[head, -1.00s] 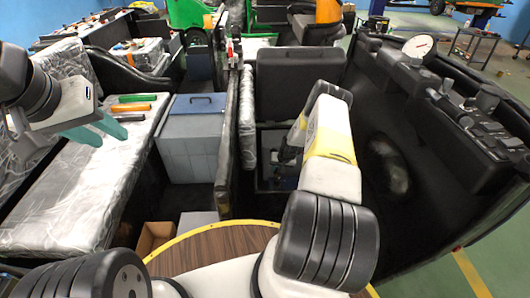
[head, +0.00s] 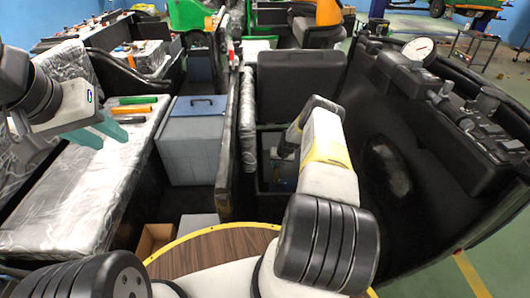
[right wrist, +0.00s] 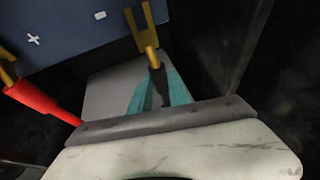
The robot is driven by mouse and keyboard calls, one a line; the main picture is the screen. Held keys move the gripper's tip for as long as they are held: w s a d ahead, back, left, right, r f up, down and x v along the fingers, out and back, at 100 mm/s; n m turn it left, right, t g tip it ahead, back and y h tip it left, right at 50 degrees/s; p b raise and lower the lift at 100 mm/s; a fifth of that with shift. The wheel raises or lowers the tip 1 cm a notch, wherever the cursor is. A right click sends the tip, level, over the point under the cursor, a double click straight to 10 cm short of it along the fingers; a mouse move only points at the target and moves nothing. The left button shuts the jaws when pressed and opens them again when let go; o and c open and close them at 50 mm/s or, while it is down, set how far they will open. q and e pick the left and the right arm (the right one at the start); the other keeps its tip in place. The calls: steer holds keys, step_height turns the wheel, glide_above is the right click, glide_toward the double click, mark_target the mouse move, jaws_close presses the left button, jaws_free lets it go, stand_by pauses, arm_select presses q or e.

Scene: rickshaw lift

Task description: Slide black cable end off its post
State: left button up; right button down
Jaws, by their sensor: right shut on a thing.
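In the right wrist view the black cable end (right wrist: 147,40) has a gold two-pronged fork at its tip. Its dark body runs between the teal fingers of my right gripper (right wrist: 158,86), which is shut on it. The fork lies at the right edge of the dark blue battery top (right wrist: 70,30); no post shows between its prongs. A red cable end (right wrist: 40,101), also gold-tipped, lies at the battery's left, near the plus mark. In the head view my right fingers are hidden in the well. My left gripper (head: 103,132) is open and empty above the silvery seat.
A grey box with a blue lid (head: 193,140) stands left of the partition (head: 228,150). Green and orange tools (head: 135,105) lie on the wrapped seat (head: 70,200). A black dashboard with a white gauge (head: 418,48) is at the right. Dark walls surround the well.

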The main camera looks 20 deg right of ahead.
steer(key=shift+w+d+r, duration=0.1)
steer(key=shift+w, duration=0.15)
steer(key=c, duration=1.3)
jaws_free()
steer(key=shift+o, duration=0.2)
steer(key=v, duration=0.7)
steer(key=shift+r, duration=0.3)
steer(key=shift+s, duration=0.2)
